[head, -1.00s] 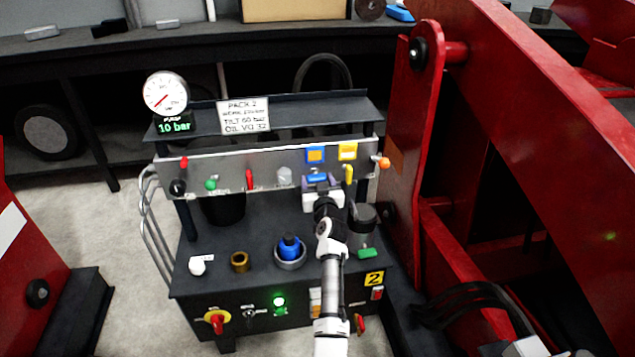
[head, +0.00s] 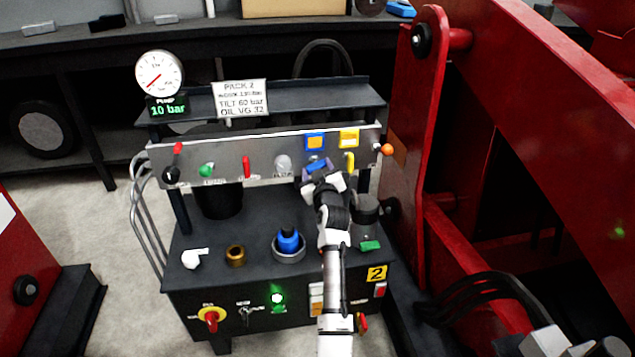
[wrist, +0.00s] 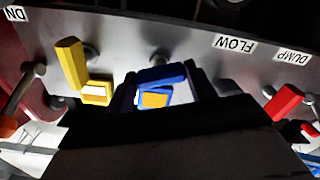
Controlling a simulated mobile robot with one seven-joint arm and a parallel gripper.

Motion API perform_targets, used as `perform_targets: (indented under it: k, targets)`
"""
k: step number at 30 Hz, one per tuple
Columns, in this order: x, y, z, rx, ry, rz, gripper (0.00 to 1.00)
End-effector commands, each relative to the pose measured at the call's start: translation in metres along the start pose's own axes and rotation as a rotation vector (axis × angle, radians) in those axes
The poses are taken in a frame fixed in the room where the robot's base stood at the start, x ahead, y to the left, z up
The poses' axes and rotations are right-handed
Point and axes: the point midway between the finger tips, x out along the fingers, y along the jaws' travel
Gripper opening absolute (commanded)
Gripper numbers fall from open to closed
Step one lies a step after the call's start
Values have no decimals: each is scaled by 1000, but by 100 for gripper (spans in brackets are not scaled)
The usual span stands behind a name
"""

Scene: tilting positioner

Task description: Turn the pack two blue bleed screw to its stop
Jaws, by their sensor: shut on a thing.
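The pack two panel (head: 222,163) is a grey plate across the hydraulic pack. The blue bleed screw (head: 316,164) sits on it under a blue tag with an orange centre (head: 315,141). Its bar-shaped blue handle also shows in the wrist view (wrist: 162,74), slightly tilted. My gripper (head: 318,172) is shut on this handle, with one dark finger on each side of it in the wrist view (wrist: 163,88). The gripper partly hides the screw in the head view.
A yellow handle (head: 349,162) with a yellow tag is close to the right of the blue screw. A clear knob (head: 283,163) and a red lever (head: 246,167) are to the left. A gauge (head: 159,72) and 10 bar display stand above. A red machine frame (head: 428,120) rises at right.

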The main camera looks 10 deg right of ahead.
Motion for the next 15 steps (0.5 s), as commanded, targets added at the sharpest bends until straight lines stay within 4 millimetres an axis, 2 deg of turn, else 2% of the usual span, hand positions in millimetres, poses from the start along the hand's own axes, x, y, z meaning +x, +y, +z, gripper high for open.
perform_targets:
  k: [1, 15]
  targets:
    - [0, -2, 7, -48, 3, 2, 32]
    - [0, -1, 5, -496, 0, 1, 32]
